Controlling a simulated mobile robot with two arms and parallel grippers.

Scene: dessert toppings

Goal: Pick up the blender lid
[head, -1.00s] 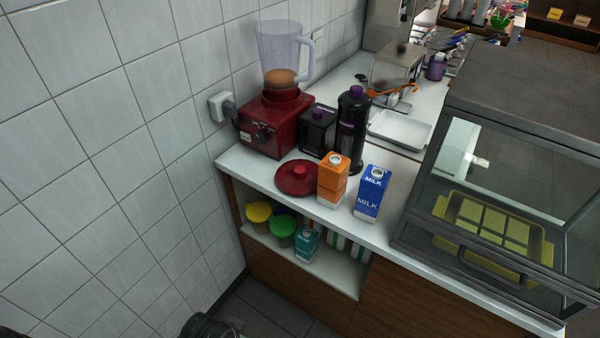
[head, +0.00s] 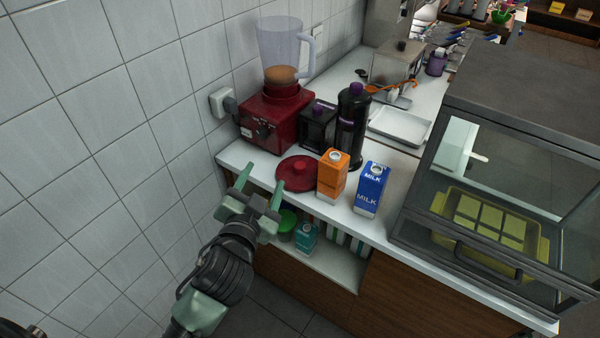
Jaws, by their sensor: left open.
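My left gripper (head: 259,182) is open and empty, in front of the counter edge and to the left of the lid. Its two fingers point up toward the counter, and the right finger appears close to the lid's left side; I cannot tell the exact gap. My right gripper is not seen.
An orange carton (head: 331,175) stands close to the lid's right, with a blue milk carton (head: 370,188) beside it. Black dispensers (head: 352,125) stand behind. A glass display case (head: 490,200) is at right. A shelf below holds a green-lidded tub (head: 287,222) and a teal carton (head: 306,237).

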